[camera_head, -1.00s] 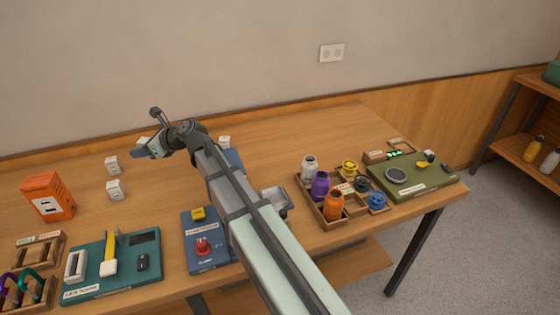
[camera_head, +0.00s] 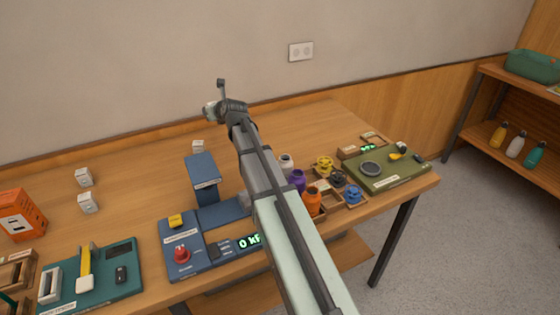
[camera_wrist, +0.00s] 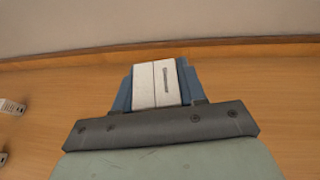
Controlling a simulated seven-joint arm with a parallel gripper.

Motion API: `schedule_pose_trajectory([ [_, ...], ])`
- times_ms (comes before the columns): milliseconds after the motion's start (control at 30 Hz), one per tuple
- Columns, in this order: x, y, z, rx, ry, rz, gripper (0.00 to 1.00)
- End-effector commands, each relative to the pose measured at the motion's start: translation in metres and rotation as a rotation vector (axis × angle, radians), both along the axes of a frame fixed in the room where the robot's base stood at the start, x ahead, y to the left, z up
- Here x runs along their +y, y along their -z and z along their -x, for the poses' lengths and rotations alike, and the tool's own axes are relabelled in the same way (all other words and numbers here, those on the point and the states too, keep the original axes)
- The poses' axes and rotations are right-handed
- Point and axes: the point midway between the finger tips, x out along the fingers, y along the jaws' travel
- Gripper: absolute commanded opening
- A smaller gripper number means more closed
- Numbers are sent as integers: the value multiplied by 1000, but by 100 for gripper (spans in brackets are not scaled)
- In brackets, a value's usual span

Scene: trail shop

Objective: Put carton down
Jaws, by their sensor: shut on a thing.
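My gripper (camera_wrist: 157,96) is shut on a small white carton (camera_wrist: 156,82), with a blue-grey finger on each side of it in the wrist view. The carton has a dark marking on its face. In the head view my gripper (camera_head: 211,110) is raised above the back of the wooden table, near the wall, and the carton is mostly hidden there. Three similar small white cartons stand on the table: two at the left (camera_head: 83,177) (camera_head: 88,203) and one behind the blue device (camera_head: 198,146).
The blue device (camera_head: 183,240) has a red knob, a raised blue block and a green display. An orange box (camera_head: 20,214) and teal board (camera_head: 105,277) are left. Jars, a wooden tray and a green board (camera_head: 392,178) are right. The back of the table (camera_head: 305,125) has bare room.

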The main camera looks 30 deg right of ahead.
Motion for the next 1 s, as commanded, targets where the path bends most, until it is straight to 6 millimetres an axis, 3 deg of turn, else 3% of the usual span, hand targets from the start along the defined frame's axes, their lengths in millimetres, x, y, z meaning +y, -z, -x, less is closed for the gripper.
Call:
schedule_pose_trajectory([
  [100, -35, -5, -4, -1, 70, 1, 9],
  [333, -80, -11, -5, 0, 162, 1, 9],
  [600, -75, 26, -4, 2, 153, 0, 9],
  [1000, -75, 58, -5, 2, 152, -1, 9],
])
